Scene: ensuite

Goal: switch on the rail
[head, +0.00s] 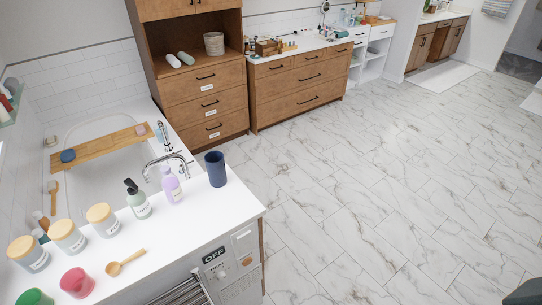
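A metal towel rail (186,293) with several bars shows at the bottom edge, on the front of the white counter, and is partly cut off by the frame. Next to it is a dark label reading OFF (214,255). To the right of that label is a pale panel (245,246) with small print and a small orange-brown spot (247,261); I cannot tell whether that spot is a switch.
The white counter (205,213) holds a dark blue cup (215,169), two pump bottles, several lidded jars and a wooden spoon (125,262). A bathtub with a wooden board (98,149) lies behind. Wooden drawers (301,78) stand at the back. The marble floor (380,180) is clear.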

